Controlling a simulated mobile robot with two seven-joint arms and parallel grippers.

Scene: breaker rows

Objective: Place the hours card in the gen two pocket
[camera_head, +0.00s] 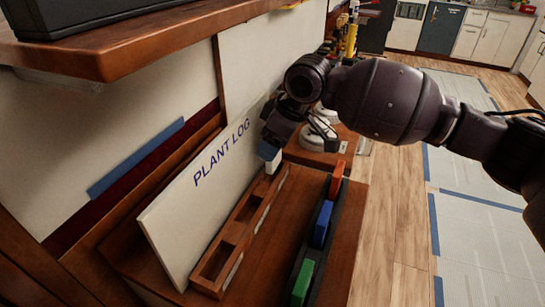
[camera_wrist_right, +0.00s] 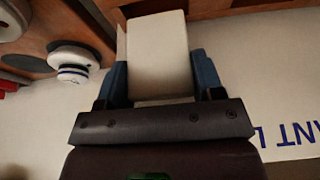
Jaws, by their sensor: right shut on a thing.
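My right gripper (camera_head: 268,150) is shut on a plain white card (camera_wrist_right: 158,55), which I take for the hours card. In the right wrist view the card sits between the two blue fingers of the gripper (camera_wrist_right: 160,82). In the head view the card (camera_head: 273,164) is low at the far end of the wooden pocket rack (camera_head: 208,285). I cannot tell whether its lower edge is inside the far pocket. The nearer pockets of the rack look empty. Pocket labels are not readable, so I cannot tell which is gen two. My left gripper is not in view.
A white board marked PLANT LOG (camera_head: 165,222) leans behind the rack. A black holder (camera_head: 318,270) with a red block (camera_head: 337,172), a blue block (camera_head: 322,224) and a green block (camera_head: 302,283) stands to the right. A wooden shelf (camera_head: 120,45) overhangs at upper left.

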